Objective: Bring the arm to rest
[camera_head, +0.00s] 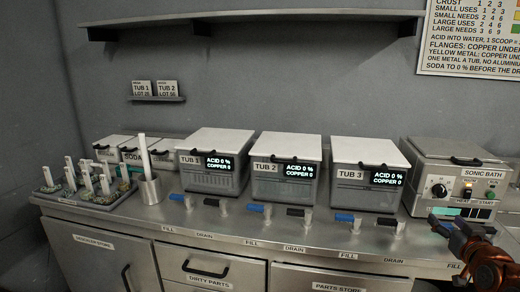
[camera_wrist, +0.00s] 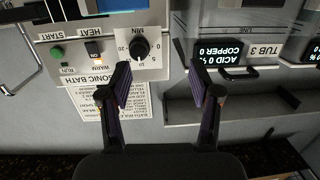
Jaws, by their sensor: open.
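My gripper (camera_head: 452,228) is at the lower right in the head view, in front of the sonic bath (camera_head: 462,160), with my orange-brown arm reaching in from the right edge. In the wrist view my gripper (camera_wrist: 152,78) shows two dark purple finger pads held wide apart, with nothing between them. That view is upside down. Past the fingers it shows the sonic bath's panel (camera_wrist: 112,62), with a dark knob and a green button, and the Tub 3 display (camera_wrist: 219,50). I cannot tell the exact gap between fingers and panel.
Tub 1 (camera_head: 215,162), Tub 2 (camera_head: 285,168) and Tub 3 (camera_head: 367,173) stand lidded along the steel counter (camera_head: 230,222). Blue and black valve handles line its front. A rack of tagged parts (camera_head: 82,197) and a metal cup (camera_head: 150,188) stand left. A shelf (camera_head: 250,18) hangs above.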

